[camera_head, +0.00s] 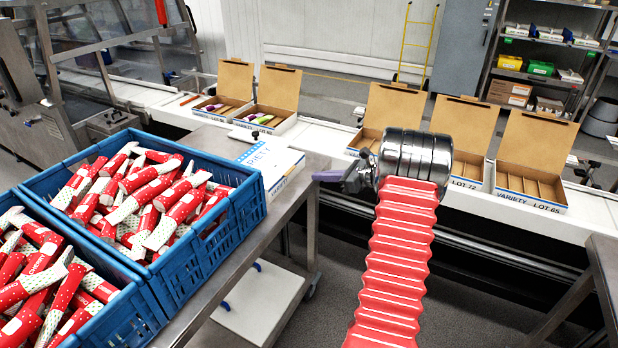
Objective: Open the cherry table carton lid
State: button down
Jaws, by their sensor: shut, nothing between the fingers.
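The table carton (277,163) is a white box with blue markings and VARIETY lettering. It lies on the steel table, right behind the blue crates, and its lid looks shut. My gripper (322,176) is to the right of the carton, near the table's right edge, and points left. It looks shut and empty, with a gap between its tips and the carton. My silver wrist and red sleeved arm hide part of the conveyor behind. The red cherry lollies (150,190) fill the crate beside the carton.
Two blue crates (232,226) of red-wrapped lollies take up the table's left. Several open cartons (530,160) stand along the white conveyor (330,140) behind, two at left with some lollies. A steel table edge (600,250) is at the right, with floor between.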

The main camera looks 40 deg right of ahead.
jog(key=x, duration=0.9)
jog(key=shift+w+a+f, duration=0.1)
jog(key=shift+w, duration=0.15)
jog(key=shift+w+a+r, duration=0.1)
jog(key=shift+a+r, duration=0.05)
jog(key=shift+r, duration=0.05)
